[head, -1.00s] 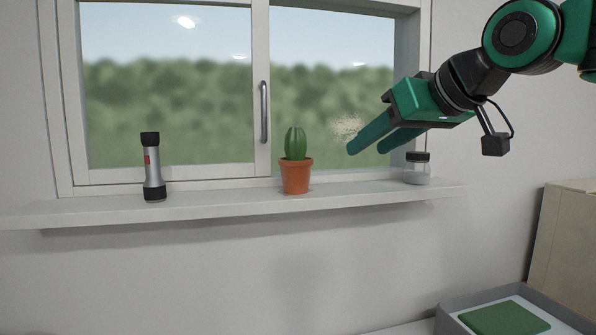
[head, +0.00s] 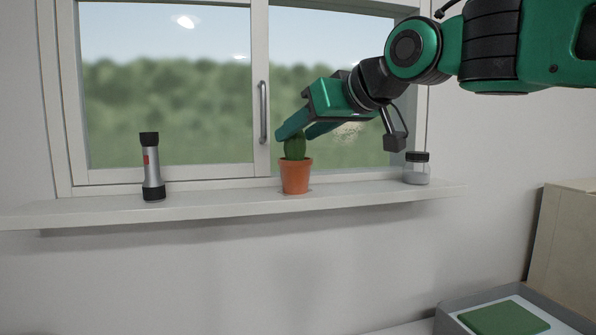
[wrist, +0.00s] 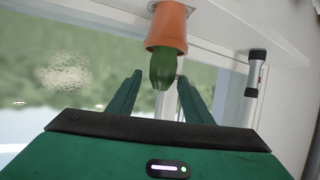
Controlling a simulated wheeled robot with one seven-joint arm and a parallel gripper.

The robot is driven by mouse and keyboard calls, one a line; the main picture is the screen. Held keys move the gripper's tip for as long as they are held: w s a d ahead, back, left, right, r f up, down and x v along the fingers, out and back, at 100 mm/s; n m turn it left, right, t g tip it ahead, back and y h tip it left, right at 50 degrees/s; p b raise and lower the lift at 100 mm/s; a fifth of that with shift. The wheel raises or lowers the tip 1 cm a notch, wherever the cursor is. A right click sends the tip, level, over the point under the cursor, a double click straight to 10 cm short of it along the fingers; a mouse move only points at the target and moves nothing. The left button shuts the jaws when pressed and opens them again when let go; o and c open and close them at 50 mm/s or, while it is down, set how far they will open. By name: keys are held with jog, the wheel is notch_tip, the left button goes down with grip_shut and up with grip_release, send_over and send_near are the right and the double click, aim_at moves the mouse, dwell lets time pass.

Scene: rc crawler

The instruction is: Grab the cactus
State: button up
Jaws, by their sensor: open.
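The cactus (head: 295,148) is green and ribbed and stands upright in a terracotta pot (head: 296,176) on the white window sill. My gripper (head: 292,134) is open at the top of the cactus, with its green fingers pointing left and down and covering part of the cactus top. In the wrist view the picture is turned over: the cactus (wrist: 163,68) hangs below its pot (wrist: 167,27), and its tip shows between the two spread fingers of my gripper (wrist: 161,85). I cannot tell whether a finger touches it.
A grey and black flashlight (head: 152,168) stands on the sill (head: 225,203) at left. A small lidded jar (head: 417,168) stands at right, below my forearm. The window handle (head: 264,112) is close to my fingers. A tray (head: 450,312) with a green item sits lower right.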

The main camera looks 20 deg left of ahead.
jog(key=shift+x, duration=1.2)
grip_shut()
jog(key=shift+r, duration=0.1)
notch_tip(320, 180, up, 18)
